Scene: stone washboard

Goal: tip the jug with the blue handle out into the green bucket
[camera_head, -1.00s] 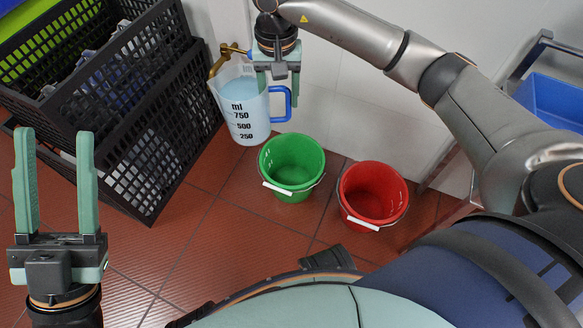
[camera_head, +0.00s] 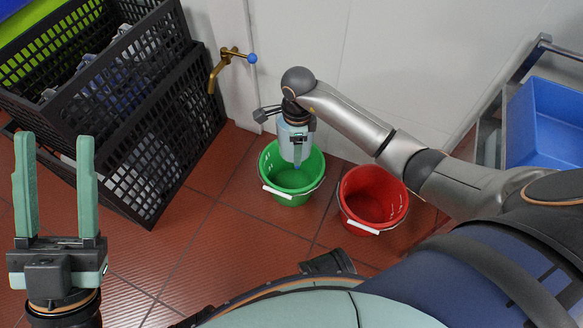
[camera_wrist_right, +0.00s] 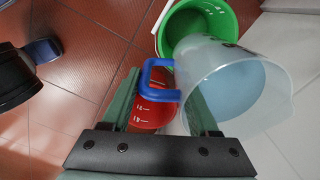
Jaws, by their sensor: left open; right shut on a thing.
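The green bucket (camera_head: 292,195) stands on the tiled floor. It also shows at the top of the right wrist view (camera_wrist_right: 228,30). My right gripper (camera_head: 298,160) points down over this bucket. In the right wrist view the clear jug (camera_wrist_right: 215,72) with light blue liquid is close up, its blue handle (camera_wrist_right: 153,75) between my right fingers, which are shut on it. The jug hides part of the green bucket there. In the head view my gripper mostly hides the jug, and its exact tilt is hard to tell. My left gripper (camera_head: 56,140) is open and empty at the left.
The red bucket (camera_head: 372,200) stands just right of the green one. A brass tap (camera_head: 228,58) with a blue end is on the white wall. Black crates (camera_head: 150,110) are stacked at the left. A blue bin (camera_head: 545,125) is at the right. Floor in front of the buckets is clear.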

